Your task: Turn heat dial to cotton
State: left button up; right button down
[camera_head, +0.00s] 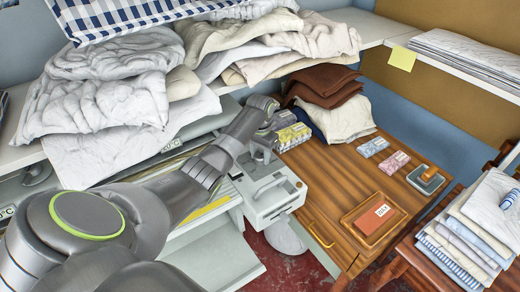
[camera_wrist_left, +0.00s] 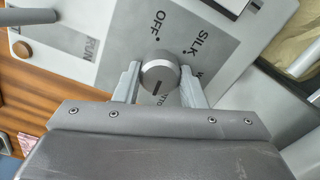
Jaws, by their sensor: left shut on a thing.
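The heat dial (camera_wrist_left: 160,72) is a round grey knob on a grey label plate (camera_wrist_left: 205,62) with the words OFF and SILK. Further letters by the dial's lower edge are mostly hidden by my gripper. A dark line on the dial's face points down in the left wrist view, toward those letters. My left gripper (camera_wrist_left: 160,80) is shut on the dial, one finger on each side. In the head view my left gripper (camera_head: 263,150) reaches down to the ironer's pale control box (camera_head: 278,203); the dial cannot be made out there. My right gripper is not in view.
Heaped linen (camera_head: 105,100) lies on the shelf above my left arm. Folded laundry (camera_head: 470,225) is stacked at the far right.

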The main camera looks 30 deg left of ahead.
pick_arm(q)
jog(key=m, duration=0.1)
jog(key=m+p, duration=0.1)
jog(key=shift+w+r+m+p, duration=0.1)
jog(key=shift+r+m+p, duration=0.2)
jog(key=shift+m, duration=0.1)
jog(key=m+p, duration=0.1)
jog(key=m, duration=0.2)
jog(key=shift+m, duration=0.3)
jog(key=m+p, duration=0.1)
jog(key=m, duration=0.2)
jog(key=shift+f+m, duration=0.1)
jog(key=shift+m, duration=0.2)
jog(key=m+p, duration=0.1)
jog(key=m, duration=0.3)
jog(key=shift+m, duration=0.3)
jog(key=m, duration=0.3)
jog(key=shift+m, duration=0.3)
jog(key=m, duration=0.4)
jog(key=shift+m, duration=0.3)
jog(key=m, duration=0.4)
jog(key=shift+f, duration=0.1)
jog(key=shift+m, duration=2.2)
